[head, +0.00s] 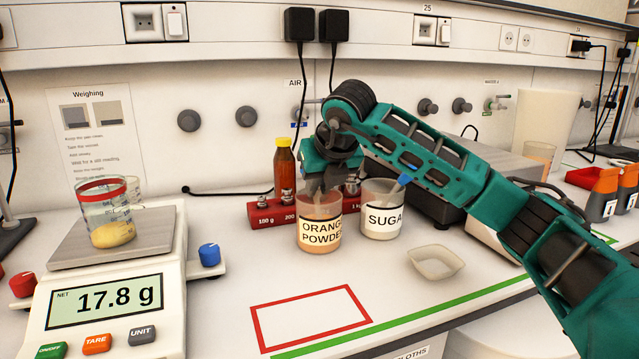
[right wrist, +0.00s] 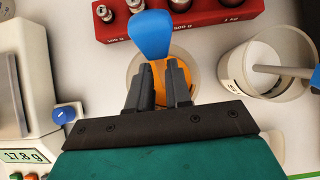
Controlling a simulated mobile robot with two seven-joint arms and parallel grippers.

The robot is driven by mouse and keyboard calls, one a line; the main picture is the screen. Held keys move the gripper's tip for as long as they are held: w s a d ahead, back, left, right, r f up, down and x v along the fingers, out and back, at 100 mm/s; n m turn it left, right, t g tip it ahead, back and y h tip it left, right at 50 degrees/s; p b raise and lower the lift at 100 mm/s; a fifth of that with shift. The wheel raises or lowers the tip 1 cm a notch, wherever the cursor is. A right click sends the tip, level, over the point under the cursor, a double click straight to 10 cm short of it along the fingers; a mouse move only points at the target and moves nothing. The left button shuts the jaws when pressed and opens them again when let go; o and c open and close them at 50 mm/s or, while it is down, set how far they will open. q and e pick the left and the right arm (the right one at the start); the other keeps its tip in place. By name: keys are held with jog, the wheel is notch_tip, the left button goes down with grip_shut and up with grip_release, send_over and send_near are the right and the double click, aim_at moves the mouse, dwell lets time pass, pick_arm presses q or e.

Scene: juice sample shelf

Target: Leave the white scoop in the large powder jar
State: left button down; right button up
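My right gripper (head: 318,186) points down at the mouth of the orange powder jar (head: 319,236). In the right wrist view its two fingers (right wrist: 159,72) are apart, with orange powder visible between them. A blue paddle-shaped piece (right wrist: 152,35), perhaps a utensil handle, sticks out just beyond the fingertips; whether they touch it is unclear. A sugar jar (head: 381,222) with white contents stands to the right. A pale-shafted, blue-ended utensil (right wrist: 283,70) leans in it. I cannot make out a clearly white scoop. My left gripper is not in view.
A red weight block (head: 262,213) and an orange bottle (head: 284,168) stand behind the jars. A scale (head: 120,270) reading 17.8 g carries a red-banded glass (head: 104,205). A shallow white dish (head: 436,262) lies front right. The red-outlined area (head: 312,317) is clear.

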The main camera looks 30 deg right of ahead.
jog(key=o, duration=0.4)
jog(key=shift+r, duration=0.1)
jog(key=p+v, duration=0.1)
jog(key=v, duration=1.1)
jog(key=shift+s+r, duration=0.25)
jog(key=shift+s, duration=0.05)
jog(key=shift+w+r+p+v, duration=0.15)
jog(key=shift+w+p+v, duration=0.1)
jog(key=shift+p+v, duration=0.9)
jog(key=shift+w+r+p+v, duration=0.2)
jog(key=shift+p+v, duration=0.65)
jog(key=shift+v, duration=0.55)
jog(key=shift+w+r+p+v, duration=0.15)
jog(key=shift+w+p+v, duration=0.1)
jog(key=shift+p+v, duration=0.9)
